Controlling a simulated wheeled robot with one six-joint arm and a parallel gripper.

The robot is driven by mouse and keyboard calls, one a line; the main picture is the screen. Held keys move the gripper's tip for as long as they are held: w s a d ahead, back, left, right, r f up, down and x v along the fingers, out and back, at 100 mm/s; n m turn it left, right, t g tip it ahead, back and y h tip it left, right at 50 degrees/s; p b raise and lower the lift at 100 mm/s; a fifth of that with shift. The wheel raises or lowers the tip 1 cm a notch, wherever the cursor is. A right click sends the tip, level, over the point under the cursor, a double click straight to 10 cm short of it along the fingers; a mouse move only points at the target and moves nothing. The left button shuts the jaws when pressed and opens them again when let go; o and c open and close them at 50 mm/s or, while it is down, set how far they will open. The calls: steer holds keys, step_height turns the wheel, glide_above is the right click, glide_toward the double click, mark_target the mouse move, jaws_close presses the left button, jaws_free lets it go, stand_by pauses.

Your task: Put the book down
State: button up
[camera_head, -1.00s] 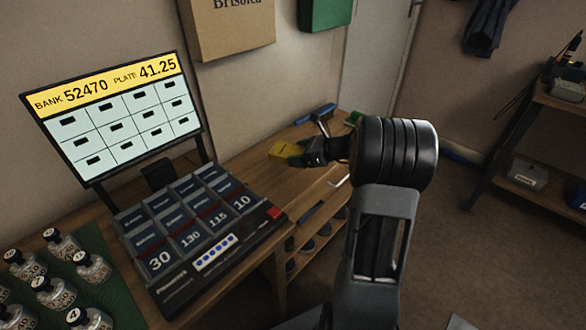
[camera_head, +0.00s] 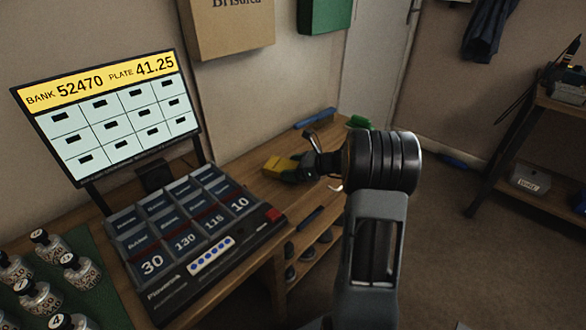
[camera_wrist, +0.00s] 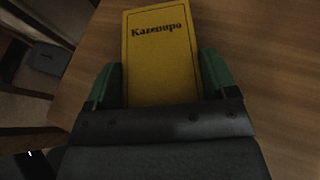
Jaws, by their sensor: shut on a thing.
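The yellow book (camera_wrist: 160,62) lies between the two green fingers of my gripper (camera_wrist: 160,88) in the wrist view, its cover lettering facing the camera. The gripper is shut on it. The wooden table top (camera_wrist: 240,35) shows behind and around the book; I cannot tell if the book touches it. In the head view, the book (camera_head: 277,164) is a small yellow block at the end of my gripper (camera_head: 288,172), over the wooden bench (camera_head: 262,192) along the wall. My wrist and arm hide part of the bench's right end.
A console with labelled keys (camera_head: 190,240) and a tilted screen (camera_head: 110,115) stand left of the book. A blue object (camera_head: 315,118) lies at the bench's back edge, and a green object (camera_head: 358,122) is at its far end. Numbered jars (camera_head: 40,295) stand at lower left.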

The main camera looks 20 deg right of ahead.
steer(key=shift+f, duration=0.1)
steer(key=o, duration=0.9)
steer(key=shift+r, duration=0.2)
steer(key=p+v, duration=0.3)
steer(key=v, duration=0.9)
steer(key=shift+f, duration=0.15)
